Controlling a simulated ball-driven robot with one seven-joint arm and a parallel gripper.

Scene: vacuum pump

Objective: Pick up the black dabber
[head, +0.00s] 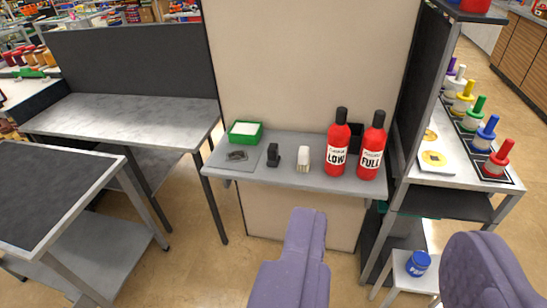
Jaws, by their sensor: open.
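A small black upright object (273,155) stands on the grey shelf in the middle of the picture. It is the closest match to the black dabber, but it is too small to tell for sure. No dabber on the right rack looks black; their tops are purple, yellow, green (476,108), blue (487,130) and red (501,156).
Beside the black object are a small white item (303,159), a green tray (244,140) and two red bottles (337,150) (371,152). Grey tables (130,115) stand left. Lavender shapes (292,270) (487,272) block the bottom. A blue jar (418,264) sits on a white stool.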

